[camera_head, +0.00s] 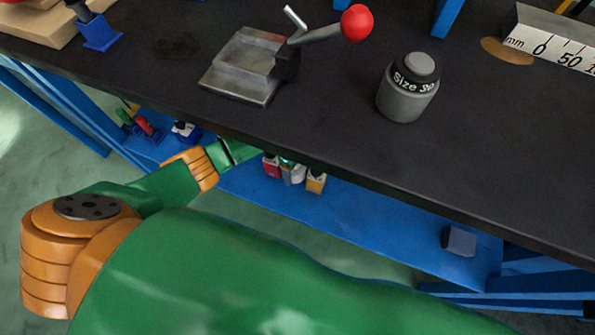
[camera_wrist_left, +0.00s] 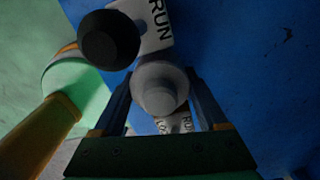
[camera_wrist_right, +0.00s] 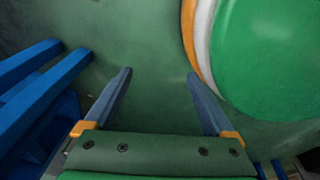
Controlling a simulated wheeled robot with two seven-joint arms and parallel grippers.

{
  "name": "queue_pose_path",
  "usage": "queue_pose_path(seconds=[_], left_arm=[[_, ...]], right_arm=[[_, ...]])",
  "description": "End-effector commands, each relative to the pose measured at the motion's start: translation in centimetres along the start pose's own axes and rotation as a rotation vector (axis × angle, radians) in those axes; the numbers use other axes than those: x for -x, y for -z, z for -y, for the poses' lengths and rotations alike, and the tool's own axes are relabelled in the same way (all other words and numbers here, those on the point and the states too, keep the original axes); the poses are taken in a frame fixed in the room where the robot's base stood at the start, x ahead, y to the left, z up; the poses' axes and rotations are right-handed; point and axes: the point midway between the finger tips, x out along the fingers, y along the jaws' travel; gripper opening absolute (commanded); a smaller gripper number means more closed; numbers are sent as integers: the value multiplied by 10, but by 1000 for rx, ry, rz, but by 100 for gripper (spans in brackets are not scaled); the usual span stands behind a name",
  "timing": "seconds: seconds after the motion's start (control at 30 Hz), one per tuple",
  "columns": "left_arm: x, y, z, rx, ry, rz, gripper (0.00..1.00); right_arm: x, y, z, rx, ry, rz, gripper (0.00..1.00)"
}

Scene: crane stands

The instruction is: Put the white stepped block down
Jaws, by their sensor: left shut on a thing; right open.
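The white stepped block (camera_wrist_left: 160,88) looks light grey and round-stepped in the left wrist view. It sits between the fingers of my left gripper (camera_wrist_left: 158,80), which is shut on it. A blue surface lies behind it; I cannot tell whether the block touches it. In the head view my left arm reaches under the dark bench's front edge, which hides the fingertips. A pale grey piece (camera_head: 292,173) shows there; I cannot tell if it is the held block. My right gripper (camera_wrist_right: 158,74) is open and empty above the green floor.
The blue lower shelf (camera_head: 375,215) carries a red piece (camera_head: 271,166), an orange piece (camera_head: 316,183) and a dark grey block (camera_head: 459,241). A black knob (camera_wrist_left: 108,40) and a white RUN-labelled piece (camera_wrist_left: 156,22) stand close to the held block. The bench (camera_head: 330,120) overhangs the shelf.

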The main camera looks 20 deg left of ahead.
Motion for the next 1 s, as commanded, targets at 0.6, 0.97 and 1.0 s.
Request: queue_pose_path(seconds=[0.6, 0.97, 1.0], left_arm=[[-37, -3, 12, 0, 1, 1, 20], [-35, -3, 12, 0, 1, 1, 100], [-30, -3, 12, 0, 1, 1, 100]], right_arm=[[-24, 12, -8, -10, -17, -23, 89], [-22, 14, -8, -10, -16, -26, 89], [-19, 14, -8, -9, -16, -27, 89]])
